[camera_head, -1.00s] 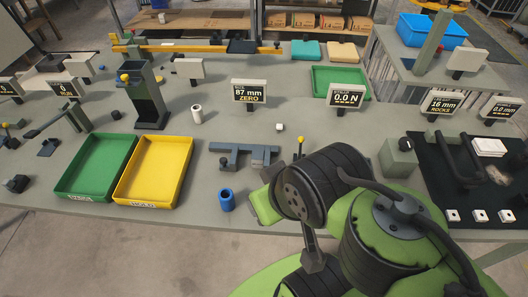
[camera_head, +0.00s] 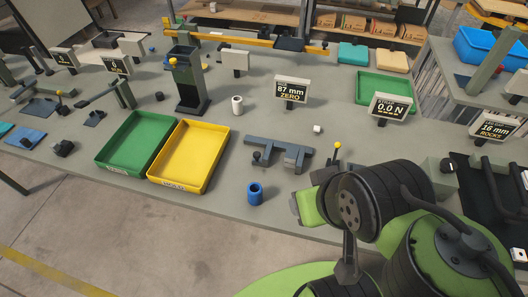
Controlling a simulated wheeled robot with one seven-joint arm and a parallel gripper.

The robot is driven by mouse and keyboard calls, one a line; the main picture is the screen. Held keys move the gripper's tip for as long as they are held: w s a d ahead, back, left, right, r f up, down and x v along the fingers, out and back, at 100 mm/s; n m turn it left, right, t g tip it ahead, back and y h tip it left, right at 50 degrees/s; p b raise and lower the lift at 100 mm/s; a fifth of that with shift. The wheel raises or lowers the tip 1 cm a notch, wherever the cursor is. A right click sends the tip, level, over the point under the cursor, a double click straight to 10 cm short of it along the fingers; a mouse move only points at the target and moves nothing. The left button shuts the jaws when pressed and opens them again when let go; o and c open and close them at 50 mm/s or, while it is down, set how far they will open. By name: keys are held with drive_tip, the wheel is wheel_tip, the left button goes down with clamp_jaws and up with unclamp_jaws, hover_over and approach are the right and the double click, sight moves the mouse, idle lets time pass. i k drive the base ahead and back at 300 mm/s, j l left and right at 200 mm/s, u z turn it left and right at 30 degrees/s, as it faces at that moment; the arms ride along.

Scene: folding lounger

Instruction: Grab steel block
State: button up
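No block in view is clearly marked as steel. A small pale cube (camera_head: 317,129) stands alone on the grey workbench, right of the middle and below the "87 mm ZERO" display. My green and black arm (camera_head: 375,205) fills the lower right. Its links hide part of the bench, and my gripper does not show.
A grey fixture (camera_head: 280,151), a dark tower (camera_head: 190,85) and a white cylinder (camera_head: 237,105) stand nearby. Displays line the back.

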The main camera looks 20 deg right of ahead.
sight(292, 155)
drive_tip(key=i+j+u, duration=0.35)
drive_tip(key=j+u, duration=0.15)
drive_tip(key=j, duration=0.15)
drive_tip(key=i+j+u, duration=0.5)
drive_tip(key=k, duration=0.1)
